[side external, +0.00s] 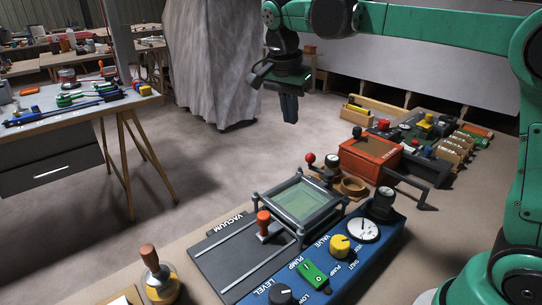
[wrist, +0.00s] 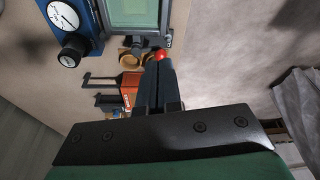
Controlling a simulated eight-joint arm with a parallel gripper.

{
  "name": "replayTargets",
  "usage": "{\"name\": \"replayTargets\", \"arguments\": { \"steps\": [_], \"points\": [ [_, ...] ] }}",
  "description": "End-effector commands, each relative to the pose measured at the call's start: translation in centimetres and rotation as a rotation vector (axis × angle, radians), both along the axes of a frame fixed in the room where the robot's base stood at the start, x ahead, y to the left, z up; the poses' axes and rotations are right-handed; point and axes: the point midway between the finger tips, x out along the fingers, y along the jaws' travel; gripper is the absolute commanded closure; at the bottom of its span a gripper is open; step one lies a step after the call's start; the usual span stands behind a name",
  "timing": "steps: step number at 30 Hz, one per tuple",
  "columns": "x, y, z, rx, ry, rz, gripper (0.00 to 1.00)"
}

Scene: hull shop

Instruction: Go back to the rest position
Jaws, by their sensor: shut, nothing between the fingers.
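My gripper (side external: 289,110) hangs at the end of my green arm in the upper middle of the side view, pointing down. Its dark fingers are together and hold nothing. It is in the air, beyond the bench edge in the picture and clear of the things on the bench. In the wrist view the closed fingers (wrist: 160,62) point toward the bench, and a red knob shows just past their tips.
A blue panel (side external: 330,255) with dials and a framed green screen (side external: 302,200) stand on the bench. An orange box (side external: 370,157) with a dark handle is behind them. A side table (side external: 75,115) with tools stands at left. Open floor lies between.

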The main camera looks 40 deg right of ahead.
Motion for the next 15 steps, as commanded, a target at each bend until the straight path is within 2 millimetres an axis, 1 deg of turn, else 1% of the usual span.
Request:
{"name": "replayTargets", "arguments": {
  "steps": [5, 8, 11, 14, 15],
  "points": [
    [0.0, 0.0, 0.0, 0.0, 0.0, 0.001, 1.0],
    [-0.3, 0.1, 0.0, 0.004, -0.006, 0.036, 1.0],
    [-1.4, 0.3, -0.1, 0.015, -0.03, 0.153, 1.0],
    [-3.2, 0.6, -0.5, 0.018, -0.074, 0.354, 1.0],
    [-4.0, 0.8, -0.8, 0.013, -0.097, 0.448, 1.0]
  ]
}}
